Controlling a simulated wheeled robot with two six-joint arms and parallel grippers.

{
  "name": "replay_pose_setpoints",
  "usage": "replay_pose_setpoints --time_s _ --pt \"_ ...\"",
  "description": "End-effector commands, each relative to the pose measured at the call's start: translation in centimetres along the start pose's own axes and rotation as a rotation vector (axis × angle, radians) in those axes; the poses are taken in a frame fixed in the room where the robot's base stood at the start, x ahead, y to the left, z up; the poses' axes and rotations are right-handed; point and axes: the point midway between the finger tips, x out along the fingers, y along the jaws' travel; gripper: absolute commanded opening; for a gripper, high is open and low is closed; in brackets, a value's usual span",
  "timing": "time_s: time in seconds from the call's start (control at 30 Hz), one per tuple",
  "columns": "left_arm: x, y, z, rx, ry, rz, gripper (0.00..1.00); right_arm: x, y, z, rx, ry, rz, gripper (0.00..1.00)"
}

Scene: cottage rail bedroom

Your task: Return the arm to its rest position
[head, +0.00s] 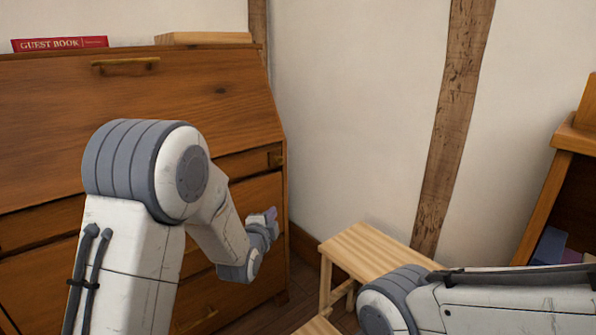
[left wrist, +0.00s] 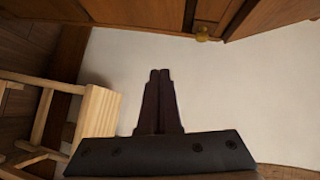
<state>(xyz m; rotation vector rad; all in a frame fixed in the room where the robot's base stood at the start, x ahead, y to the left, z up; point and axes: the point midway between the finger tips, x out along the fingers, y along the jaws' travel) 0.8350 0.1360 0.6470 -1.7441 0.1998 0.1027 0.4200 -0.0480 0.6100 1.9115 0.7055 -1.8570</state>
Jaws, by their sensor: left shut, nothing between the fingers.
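My left arm rises at the left of the head view and bends over, with its left gripper (head: 268,216) in front of the right end of the wooden bureau (head: 180,110). In the left wrist view the two dark fingers of the left gripper (left wrist: 160,75) are together, with nothing between them, against the pale wall. My right arm enters at the lower right of the head view. Its gripper is out of view.
A light wooden step stool (head: 375,250) stands low by the wall; it also shows in the left wrist view (left wrist: 95,120). A red guest book (head: 60,43) lies on the bureau top. A wooden shelf (head: 545,200) stands at right.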

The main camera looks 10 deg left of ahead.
Motion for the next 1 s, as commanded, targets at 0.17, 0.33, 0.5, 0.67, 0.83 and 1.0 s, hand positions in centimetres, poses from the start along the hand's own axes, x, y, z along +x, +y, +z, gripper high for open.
replay_pose_setpoints --time_s 0.17,0.33,0.5,0.67,0.83,1.0 --pt "-6.0 2.6 -7.5 -0.296 0.026 0.347 0.0 -1.1 -0.1 -0.1 0.0 0.0 0.0 0.56" --pt "-15.1 6.1 -11.8 -0.533 -0.088 0.695 0.0 -1.9 -0.1 -0.1 0.0 0.0 0.0 0.56" --pt "-25.5 8.5 -13.1 -0.679 -0.305 0.976 0.0 -2.6 -0.2 -0.1 0.0 0.0 0.0 0.56" --pt "-34.0 9.4 -12.2 -0.736 -0.533 1.139 0.0 -3.2 -0.2 -0.2 0.0 0.0 0.0 0.56" --pt "-40.6 7.8 -10.7 -0.746 -0.743 1.221 0.0 -5.3 -0.4 -0.2 0.0 -0.001 0.0 0.56" --pt "-41.2 3.4 -11.6 -0.747 -0.741 1.219 0.0 -9.9 -0.7 -0.6 0.0 0.001 0.0 0.56"
